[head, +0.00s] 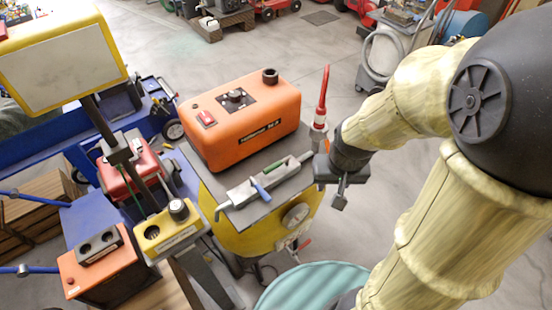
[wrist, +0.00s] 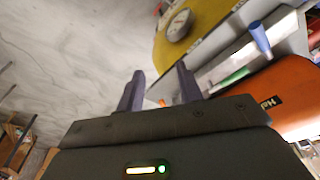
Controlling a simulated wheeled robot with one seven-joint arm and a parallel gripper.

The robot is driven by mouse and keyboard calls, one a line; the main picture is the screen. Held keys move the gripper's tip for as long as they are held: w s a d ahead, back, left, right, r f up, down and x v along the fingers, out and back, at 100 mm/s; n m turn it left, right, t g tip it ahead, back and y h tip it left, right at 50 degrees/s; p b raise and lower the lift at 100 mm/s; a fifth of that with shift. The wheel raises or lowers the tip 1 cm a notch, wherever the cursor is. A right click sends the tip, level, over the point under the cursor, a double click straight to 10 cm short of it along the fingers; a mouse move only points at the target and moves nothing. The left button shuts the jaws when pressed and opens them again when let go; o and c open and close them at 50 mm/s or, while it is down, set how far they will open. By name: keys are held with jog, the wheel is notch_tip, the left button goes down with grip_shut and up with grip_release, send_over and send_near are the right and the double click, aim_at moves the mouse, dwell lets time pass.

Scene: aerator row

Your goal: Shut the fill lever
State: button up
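Which part is the fill lever is not marked. A long red-gripped lever (head: 323,95) stands upright on a grey post at the right of the orange machine (head: 245,120). A small blue lever (head: 262,190) sits on the grey valve bar in front of that machine; it also shows in the wrist view (wrist: 259,37). A small red handle (head: 305,244) is low on the yellow tank. My gripper (head: 338,197) is just right of the valve bar, below the red-gripped lever. In the wrist view my gripper (wrist: 158,82) has its fingers apart, with a small orange-red bit showing between them.
The yellow tank (head: 235,243) carries a round gauge (head: 296,215), also in the wrist view (wrist: 179,25). A teal drum (head: 315,285) stands below. A yellow box with a knob (head: 170,228) is at the left. Open floor (head: 335,45) lies behind.

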aim_at(272, 167)
jog(key=w+a+r+m+g+y+p, duration=0.3)
jog(key=w+r+m+p, duration=0.7)
jog(key=p, duration=0.6)
jog(key=shift+w+a+r+y, duration=0.3)
jog(key=shift+w+a+y, duration=0.6)
jog(key=shift+w+a, duration=0.25)
jog(key=p+x, duration=0.3)
jog(key=x, duration=1.4)
jog(key=shift+f, duration=0.2)
jog(key=shift+c, duration=0.3)
grip_shut()
